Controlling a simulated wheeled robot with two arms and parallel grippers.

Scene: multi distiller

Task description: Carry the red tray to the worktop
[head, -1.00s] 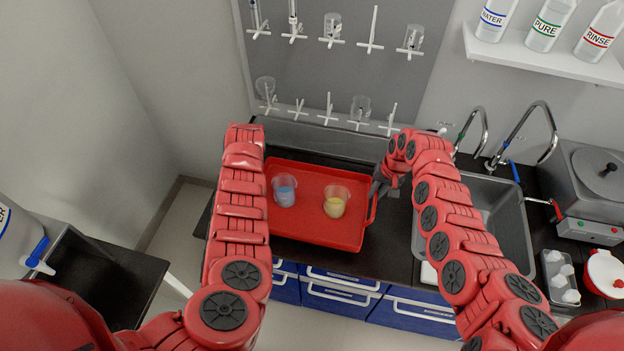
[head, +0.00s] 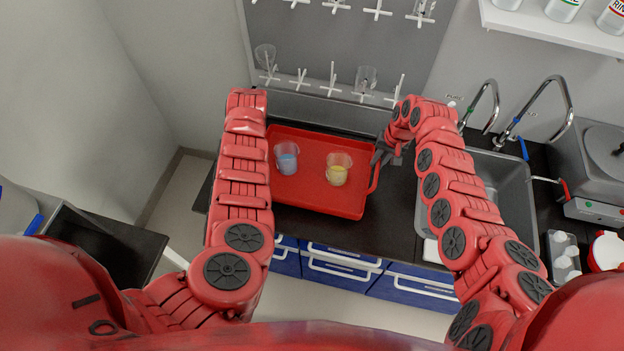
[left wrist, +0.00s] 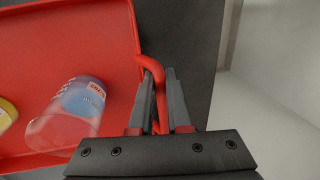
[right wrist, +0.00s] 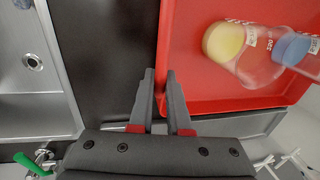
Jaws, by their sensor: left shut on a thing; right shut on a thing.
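The red tray (head: 310,200) is over the black worktop (head: 398,210), left of the sink; I cannot tell whether it touches the surface. It looks level. On it stand a beaker of blue liquid (head: 287,160) and a beaker of yellow liquid (head: 338,170), both upright. My right gripper (head: 380,158) is shut on the tray's right handle (head: 374,180); its fingers (right wrist: 160,88) also show at the tray edge in the right wrist view. My left gripper is hidden behind its arm in the head view. In the left wrist view, its fingers (left wrist: 162,85) are shut around the red left handle (left wrist: 158,75).
The sink (head: 490,190) with two taps lies right of the tray, and a grey bath (head: 590,165) stands beyond it. A pegboard (head: 335,50) with glassware is on the wall behind. Blue drawers (head: 340,265) are below the worktop's front edge.

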